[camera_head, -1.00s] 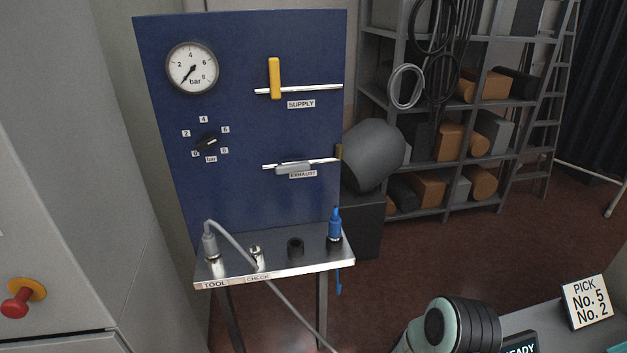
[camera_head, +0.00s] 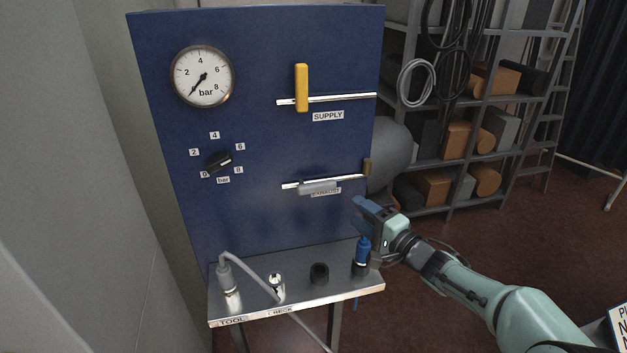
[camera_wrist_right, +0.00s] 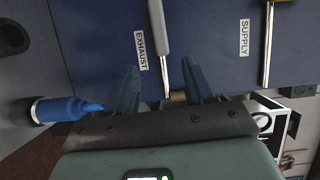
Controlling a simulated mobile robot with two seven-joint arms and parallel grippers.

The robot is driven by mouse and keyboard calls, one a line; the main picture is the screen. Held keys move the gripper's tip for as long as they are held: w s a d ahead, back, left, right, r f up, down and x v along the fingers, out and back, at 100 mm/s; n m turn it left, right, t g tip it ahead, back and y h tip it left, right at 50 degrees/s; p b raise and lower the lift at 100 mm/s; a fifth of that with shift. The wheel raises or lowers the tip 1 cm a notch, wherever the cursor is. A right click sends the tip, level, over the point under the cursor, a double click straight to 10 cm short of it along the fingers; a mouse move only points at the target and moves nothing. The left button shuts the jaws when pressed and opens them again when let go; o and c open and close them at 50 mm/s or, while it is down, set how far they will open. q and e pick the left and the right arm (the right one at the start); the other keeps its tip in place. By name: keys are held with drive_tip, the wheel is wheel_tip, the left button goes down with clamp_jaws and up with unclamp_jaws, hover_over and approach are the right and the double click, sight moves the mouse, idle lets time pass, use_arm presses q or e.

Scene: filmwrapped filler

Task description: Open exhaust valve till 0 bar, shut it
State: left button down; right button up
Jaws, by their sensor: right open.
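The exhaust valve's grey handle (camera_head: 318,187) lies nearly level along its silver pipe on the blue panel (camera_head: 260,130), above the EXHAUST label. The pressure gauge (camera_head: 203,76) has its needle pointing to the lower left, below the 2, near the bottom end of the scale. My right gripper (camera_head: 361,206) is open and empty, to the right of and below the handle, apart from it. In the right wrist view, the grey handle (camera_wrist_right: 159,28) shows beyond the open fingers (camera_wrist_right: 158,80). My left gripper is not in view.
The yellow supply handle (camera_head: 301,88) stands upright across its pipe. A black knob (camera_head: 218,162) sits below the gauge. On the shelf (camera_head: 300,303), a blue plug (camera_head: 363,250) stands just below my right gripper; a grey hose plug (camera_head: 226,275) stands at the left.

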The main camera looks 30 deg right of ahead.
sight(326, 188)
drive_tip(key=w, duration=0.4)
drive_tip(key=w+a+p, duration=0.1)
drive_tip(key=w, duration=0.3)
drive_tip(key=w+a, duration=0.1)
drive_tip(key=w, duration=0.3)
drive_tip(key=shift+w+p, duration=0.3)
drive_tip(key=shift+p, duration=0.1)
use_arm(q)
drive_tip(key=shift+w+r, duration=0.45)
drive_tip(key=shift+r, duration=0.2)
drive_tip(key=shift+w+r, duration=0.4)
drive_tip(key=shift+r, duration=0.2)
use_arm(e)
clamp_jaws()
